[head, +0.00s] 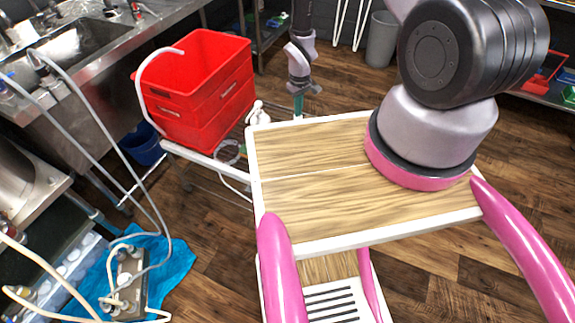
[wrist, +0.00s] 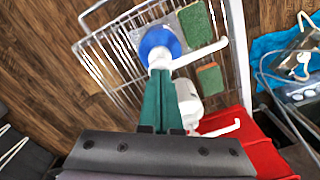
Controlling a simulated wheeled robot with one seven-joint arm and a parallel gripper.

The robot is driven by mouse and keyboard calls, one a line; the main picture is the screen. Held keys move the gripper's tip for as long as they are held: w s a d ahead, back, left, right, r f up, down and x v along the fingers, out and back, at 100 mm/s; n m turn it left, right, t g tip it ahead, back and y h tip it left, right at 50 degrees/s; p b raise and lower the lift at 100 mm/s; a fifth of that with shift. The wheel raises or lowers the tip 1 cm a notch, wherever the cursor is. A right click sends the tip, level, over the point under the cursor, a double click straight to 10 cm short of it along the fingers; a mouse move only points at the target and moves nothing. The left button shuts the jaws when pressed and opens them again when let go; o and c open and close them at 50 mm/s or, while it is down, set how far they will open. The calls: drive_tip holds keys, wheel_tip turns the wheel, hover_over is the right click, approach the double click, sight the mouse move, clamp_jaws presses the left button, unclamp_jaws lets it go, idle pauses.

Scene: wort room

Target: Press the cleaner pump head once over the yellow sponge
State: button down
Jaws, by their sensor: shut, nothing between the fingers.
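My gripper (wrist: 160,72) is shut, its green fingers together and empty. Its tips are at or just above the white pump head (wrist: 160,60) of a blue bottle (wrist: 158,40) in the wrist view; I cannot tell whether they touch. A white spout points right from that head. Two green-topped sponges show: one (wrist: 197,28) on a grey tray beyond the spout, one (wrist: 210,80) with tan edges nearer. Neither looks clearly yellow. A white pump bottle (wrist: 189,98) stands beside the fingers. In the head view my gripper (head: 298,108) is behind the wood-topped cart; the blue bottle is hidden.
The wood-topped cart (head: 310,160) fills the middle of the head view. A red crate (head: 200,85) stands to the left, near the white bottle (head: 257,112). A wire rack (wrist: 110,55) lies under the bottles. A grey bin (head: 382,40) stands behind.

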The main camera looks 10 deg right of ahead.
drive_tip(key=shift+f, duration=1)
drive_tip(key=shift+r, duration=1.75)
drive_tip(key=shift+r, duration=3)
